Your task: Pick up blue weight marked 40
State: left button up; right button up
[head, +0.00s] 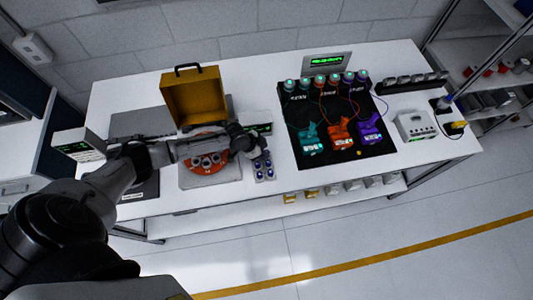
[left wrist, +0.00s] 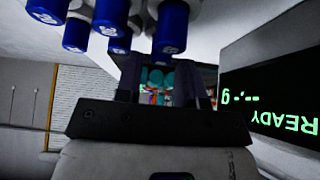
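Several small weights with blue ends stand in a group (head: 264,168) on the white table in the head view, just right of the orange disc. My left gripper (head: 247,142) is just behind the group in the head view. Its dark fingers (left wrist: 160,80) are apart in the left wrist view, with coloured things showing far off between them. It holds nothing visible. My right gripper is out of view.
A scale display (left wrist: 270,100) reading READY is close beside the left gripper. An open yellow case (head: 193,97) stands behind the arm, and an orange disc (head: 208,164) lies under it. A black mat (head: 310,176) with coloured clamps and wires lies to the right.

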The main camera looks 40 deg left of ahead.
pick_arm(q)
jog(key=shift+x, duration=0.9)
jog(key=shift+a, duration=0.1)
jog(key=shift+c, duration=0.3)
grip_shut()
jog(key=shift+r, duration=0.1)
